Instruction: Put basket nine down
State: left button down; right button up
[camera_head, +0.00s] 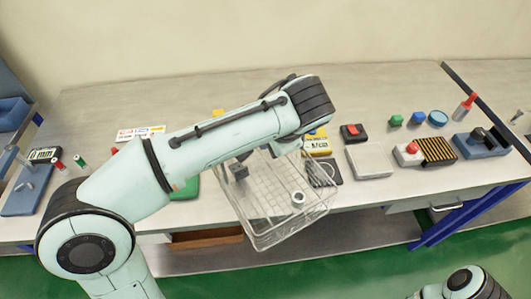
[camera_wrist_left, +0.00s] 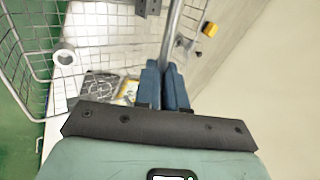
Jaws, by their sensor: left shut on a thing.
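A wire basket (camera_head: 262,240) is below my left forearm, its near end past the table's front edge. It also shows in the left wrist view (camera_wrist_left: 25,70). My left gripper (camera_wrist_left: 167,85) is shut on a metal bar of the basket, apparently its handle (camera_wrist_left: 175,35); the forearm hides the jaws in the head view. Inside the basket are a white ring (camera_head: 298,197) and a dark bracket (camera_head: 238,172). I cannot tell whether the basket touches the table, and no number on it is readable. My right gripper is not in view.
The grey table (camera_head: 215,90) holds a black square plate (camera_head: 323,173), a yellow label block (camera_head: 317,145), a pale box (camera_head: 369,161) and a red-buttoned box (camera_head: 353,132) right of the basket. A blue stand (camera_head: 22,203) is far left. The back strip is mostly clear.

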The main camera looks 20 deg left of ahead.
pick_arm(q)
jog(key=shift+f+b, duration=0.5)
jog(key=shift+f, duration=1.65)
jog(key=c, duration=1.1)
grip_release()
